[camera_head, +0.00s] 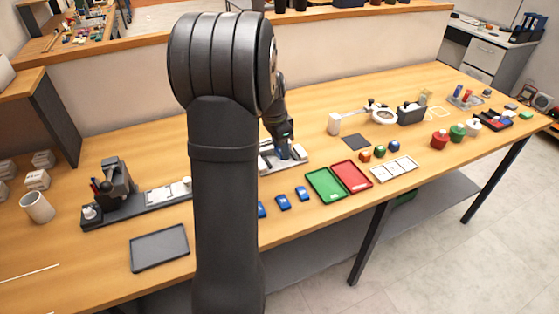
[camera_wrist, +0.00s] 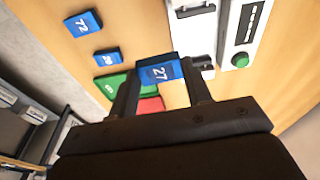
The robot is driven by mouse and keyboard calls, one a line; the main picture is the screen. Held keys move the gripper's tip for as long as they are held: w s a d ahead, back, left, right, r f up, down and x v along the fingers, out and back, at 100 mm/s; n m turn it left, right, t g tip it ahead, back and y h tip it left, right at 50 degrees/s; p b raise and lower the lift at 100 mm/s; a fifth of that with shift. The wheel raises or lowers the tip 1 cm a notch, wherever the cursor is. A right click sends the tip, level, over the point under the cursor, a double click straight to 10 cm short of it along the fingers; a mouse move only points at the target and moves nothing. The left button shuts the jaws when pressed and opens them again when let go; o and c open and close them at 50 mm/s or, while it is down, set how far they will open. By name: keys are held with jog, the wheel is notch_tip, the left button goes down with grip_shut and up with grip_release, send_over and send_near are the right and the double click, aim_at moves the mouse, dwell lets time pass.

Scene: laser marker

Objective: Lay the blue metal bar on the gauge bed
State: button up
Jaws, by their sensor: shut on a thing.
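My gripper (camera_wrist: 164,74) is shut on a blue bar marked 27 (camera_wrist: 157,71), which sits between the two fingertips in the wrist view. In the head view my gripper (camera_head: 284,150) is low over a pale fixture (camera_head: 268,163), likely the gauge bed. The fixture's light grey and black parts (camera_wrist: 193,28) show beyond the bar in the wrist view. I cannot tell whether the bar touches it. Other blue bars (camera_head: 283,202) (camera_head: 302,193) lie on the table; the wrist view shows ones marked 72 (camera_wrist: 83,24) and 29 (camera_wrist: 108,57).
A green tray (camera_head: 325,185) and a red tray (camera_head: 351,176) lie right of the loose bars. A white device with a green button (camera_wrist: 241,60) stands beside the fixture. A dark marking machine (camera_head: 115,185) is at the left. My arm hides part of the table.

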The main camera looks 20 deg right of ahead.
send_over(279, 160)
jog(key=shift+s+f, duration=0.2)
jog(key=shift+f, duration=3.45)
jog(key=shift+f, duration=0.4)
jog(key=o, duration=1.1)
jog(key=shift+s, duration=0.1)
jog(key=shift+c, duration=0.2)
